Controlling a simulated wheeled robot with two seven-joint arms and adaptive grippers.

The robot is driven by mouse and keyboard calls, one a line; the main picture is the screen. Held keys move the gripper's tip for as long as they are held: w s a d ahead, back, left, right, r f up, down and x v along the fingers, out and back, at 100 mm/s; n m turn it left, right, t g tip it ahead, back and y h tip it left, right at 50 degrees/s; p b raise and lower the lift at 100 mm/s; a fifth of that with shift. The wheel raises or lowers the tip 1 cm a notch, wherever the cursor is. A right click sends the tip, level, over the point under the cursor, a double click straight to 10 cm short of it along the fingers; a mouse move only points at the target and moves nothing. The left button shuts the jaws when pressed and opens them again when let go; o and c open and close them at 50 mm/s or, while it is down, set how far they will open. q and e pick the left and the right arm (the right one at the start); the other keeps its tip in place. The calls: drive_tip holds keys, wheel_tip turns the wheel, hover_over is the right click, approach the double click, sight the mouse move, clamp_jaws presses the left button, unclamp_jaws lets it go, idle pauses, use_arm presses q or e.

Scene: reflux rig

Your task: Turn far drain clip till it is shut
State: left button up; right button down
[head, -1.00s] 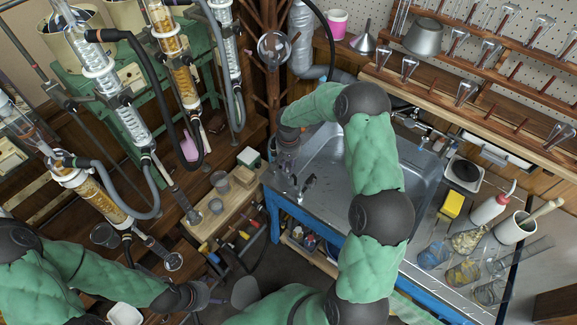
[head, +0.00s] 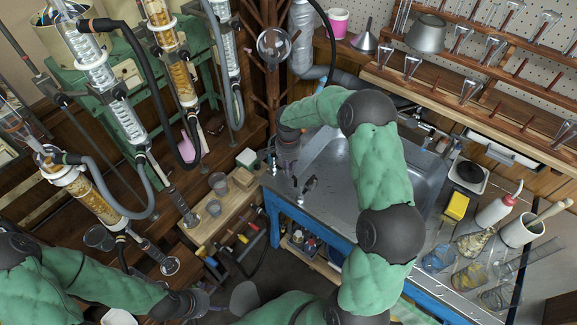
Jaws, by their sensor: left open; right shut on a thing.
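My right arm reaches over the sink, and its gripper (head: 287,157) points down at the sink's left rim. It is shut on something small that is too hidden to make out. I cannot tell whether this is the far drain clip. Small dark and metal fittings (head: 307,187) stand on the rim just right of it. My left gripper (head: 196,301) is open and empty at the lower left, low in front of the wooden bench. Glass columns with coils and amber packing (head: 165,45) stand at the left, with outlets at their lower ends (head: 190,218).
The metal sink (head: 335,190) sits in a blue-framed bench. Grey hoses (head: 150,195) loop between the columns. Beakers (head: 219,183) stand on a wooden block. Bottles and glassware (head: 437,257) crowd the right counter. A glassware rack (head: 470,90) hangs behind.

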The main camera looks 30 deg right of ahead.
idle(0.5)
drive_tip(key=c, duration=1.1)
unclamp_jaws()
drive_tip(key=shift+r, duration=0.1)
wheel_tip(320, 180, up, 12)
drive_tip(key=shift+f, duration=0.1)
drive_tip(key=shift+a, duration=0.1)
